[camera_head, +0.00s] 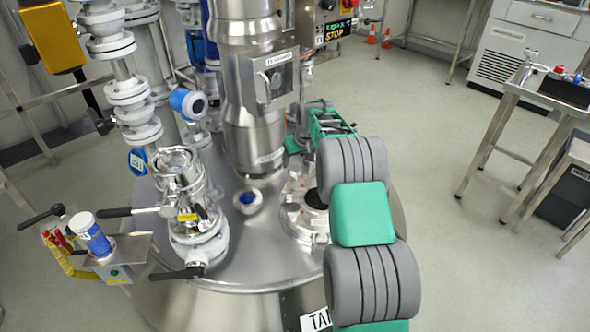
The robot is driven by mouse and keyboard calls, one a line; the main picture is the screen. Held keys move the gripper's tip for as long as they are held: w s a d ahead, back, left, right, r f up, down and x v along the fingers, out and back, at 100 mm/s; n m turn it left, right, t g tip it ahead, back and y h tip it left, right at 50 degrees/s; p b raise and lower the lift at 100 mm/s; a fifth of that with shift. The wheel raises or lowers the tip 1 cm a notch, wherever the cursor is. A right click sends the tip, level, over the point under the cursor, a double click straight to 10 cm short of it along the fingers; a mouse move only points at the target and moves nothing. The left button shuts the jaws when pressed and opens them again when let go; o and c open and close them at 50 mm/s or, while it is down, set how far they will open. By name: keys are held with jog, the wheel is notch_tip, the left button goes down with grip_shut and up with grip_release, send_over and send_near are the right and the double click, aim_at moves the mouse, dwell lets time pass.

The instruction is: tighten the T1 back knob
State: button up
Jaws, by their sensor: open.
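The steel tank (240,275) stands in the middle, with a cut-off label starting "TA" (318,320) on its front. A round port with a light flange (294,212) sits on its top at the right, with small fittings around its rim. My green and grey arm covers the right part of this port, and I cannot make out a back knob there. My arm reaches up from the lower right over the tank edge.
A thick steel column (247,100) with a small labelled box (270,78) rises from the tank. A valve with black handles (190,215) stands left of it. A control box (328,30) reads "STOP". A steel table (545,95) stands at right; floor between is clear.

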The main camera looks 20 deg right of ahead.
aim_at(295, 169)
jog(key=x, duration=0.5)
jog(key=shift+w+f+b, duration=0.1)
jog(key=shift+f+b, duration=0.1)
jog(key=shift+b, duration=0.2)
jog(key=c, duration=1.4)
